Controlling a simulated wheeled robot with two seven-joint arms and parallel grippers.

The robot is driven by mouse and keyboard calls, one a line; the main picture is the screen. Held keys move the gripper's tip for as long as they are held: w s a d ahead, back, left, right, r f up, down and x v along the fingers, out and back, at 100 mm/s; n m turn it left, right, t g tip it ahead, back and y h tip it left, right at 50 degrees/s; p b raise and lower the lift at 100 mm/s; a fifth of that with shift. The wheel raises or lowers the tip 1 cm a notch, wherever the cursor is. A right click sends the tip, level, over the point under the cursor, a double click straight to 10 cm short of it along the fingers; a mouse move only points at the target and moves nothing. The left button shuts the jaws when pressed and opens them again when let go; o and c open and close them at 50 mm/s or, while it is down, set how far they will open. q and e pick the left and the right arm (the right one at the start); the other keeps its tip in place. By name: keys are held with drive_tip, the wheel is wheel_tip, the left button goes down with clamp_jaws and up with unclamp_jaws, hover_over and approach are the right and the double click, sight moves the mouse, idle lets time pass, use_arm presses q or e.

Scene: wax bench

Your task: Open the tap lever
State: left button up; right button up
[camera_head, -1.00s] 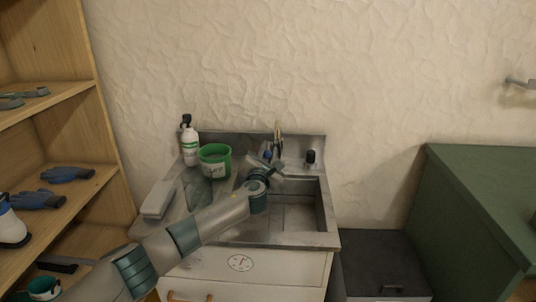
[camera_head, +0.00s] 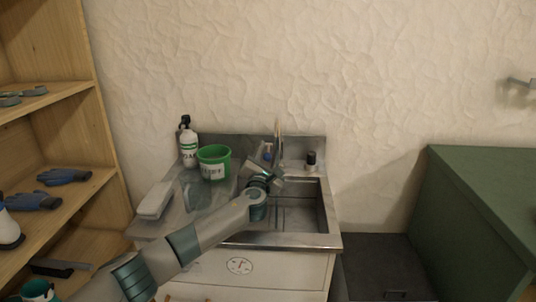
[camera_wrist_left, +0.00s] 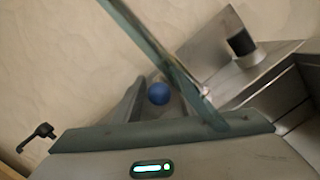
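The tap (camera_head: 280,138) rises at the back of the steel sink unit in the head view. A small blue knob, apparently the end of the tap lever, (camera_head: 268,150) shows just left of it. The blue knob also shows in the left wrist view (camera_wrist_left: 158,93), between the grey fingers, but I cannot tell whether they touch it. My left gripper (camera_head: 272,164) is over the basin, just in front of the tap, with its fingers apart. My right gripper is not in view.
A green bucket (camera_head: 214,162) and a white bottle (camera_head: 189,148) stand left of the tap. A black-topped cylinder (camera_head: 311,159) stands right of it. A pale block (camera_head: 155,200) lies at the left edge. The basin (camera_head: 297,214) looks empty.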

use_arm(q)
drive_tip(key=shift+s, duration=0.15)
